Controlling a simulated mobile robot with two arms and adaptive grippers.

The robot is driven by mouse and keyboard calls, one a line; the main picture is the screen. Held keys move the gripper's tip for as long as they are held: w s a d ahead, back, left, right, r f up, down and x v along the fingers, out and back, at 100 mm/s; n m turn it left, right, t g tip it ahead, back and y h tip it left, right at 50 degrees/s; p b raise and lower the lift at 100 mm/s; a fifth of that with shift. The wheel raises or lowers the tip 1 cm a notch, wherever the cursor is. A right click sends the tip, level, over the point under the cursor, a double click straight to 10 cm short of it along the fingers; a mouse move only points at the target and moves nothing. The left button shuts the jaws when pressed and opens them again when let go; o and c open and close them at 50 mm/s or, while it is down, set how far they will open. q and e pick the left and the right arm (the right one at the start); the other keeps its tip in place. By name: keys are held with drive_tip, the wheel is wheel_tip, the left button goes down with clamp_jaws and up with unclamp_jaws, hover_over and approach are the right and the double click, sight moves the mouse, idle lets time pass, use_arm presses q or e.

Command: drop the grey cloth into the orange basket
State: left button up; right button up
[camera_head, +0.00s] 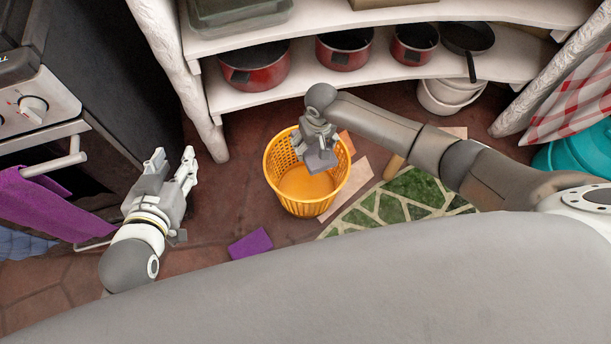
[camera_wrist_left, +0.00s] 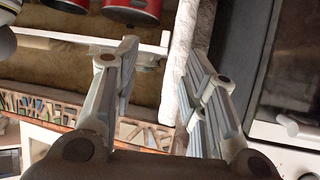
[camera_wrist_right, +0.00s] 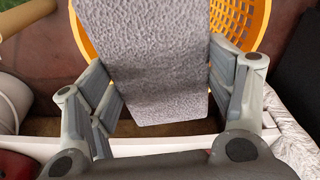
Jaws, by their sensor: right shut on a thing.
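The orange basket (camera_head: 334,203) stands upright on the floor in the middle of the head view, and its mesh wall also shows in the right wrist view (camera_wrist_right: 258,22). The grey cloth (camera_head: 319,163) hangs in my right gripper (camera_head: 318,148) over the basket's opening. In the right wrist view the grey cloth (camera_wrist_right: 155,65) is a flat, textured slab between the two fingers, with the basket behind it. My left gripper (camera_head: 174,160) is open and empty to the left of the basket, above the floor. Its spread fingers (camera_wrist_left: 157,75) also show in the left wrist view.
A shelf (camera_head: 262,103) with red pots (camera_head: 254,72) and a dark pan (camera_head: 467,38) runs behind the basket. A purple cloth (camera_head: 250,243) lies on the floor in front. A green patterned mat (camera_head: 415,188) is at right. An oven (camera_head: 50,110) stands at left.

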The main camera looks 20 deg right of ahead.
drive_tip(key=shift+f+b, duration=0.6)
drive_tip(key=shift+b, duration=0.1)
drive_tip(key=shift+f+b, duration=0.55)
drive_tip(key=shift+b, duration=0.15)
use_arm(q)
wheel_tip(320, 180, up, 14)
drive_tip(key=w+d+t+h, duration=0.2)
drive_tip(key=t, duration=0.6)
drive_tip(key=shift+d+h, duration=0.25)
drive_tip(key=shift+h, duration=0.05)
drive_tip(key=shift+w+f, duration=0.1)
use_arm(e)
drive_tip(key=o, duration=1)
drive_tip(key=r, duration=0.4)
drive_tip(key=s+r, duration=0.1)
drive_tip(key=r, duration=0.7)
drive_tip(key=shift+s+d, duration=0.1)
drive_tip(key=shift+s, duration=0.1)
drive_tip(key=shift+f, duration=0.1)
